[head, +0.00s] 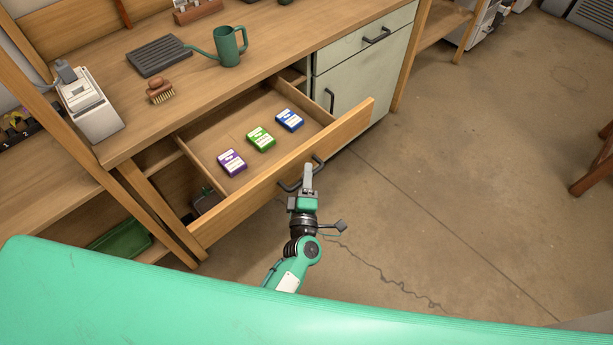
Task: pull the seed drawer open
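The wooden seed drawer (282,180) is pulled well out from under the bench top. Three seed packets lie inside it: a purple one (232,162), a green one (261,139) and a blue one (289,120). A dark bar handle (289,187) is on the drawer's front. My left gripper (308,171) is at the middle of this handle, its fingers close together and apparently shut on it; they hide part of the bar. My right gripper is not in view.
On the bench top (282,42) are a green watering can (229,47), a brush (160,91), a dark ridged tray (158,56) and a grey-white device (90,105). A pale cabinet (364,75) stands right of the drawer. The concrete floor (460,170) to the right is clear.

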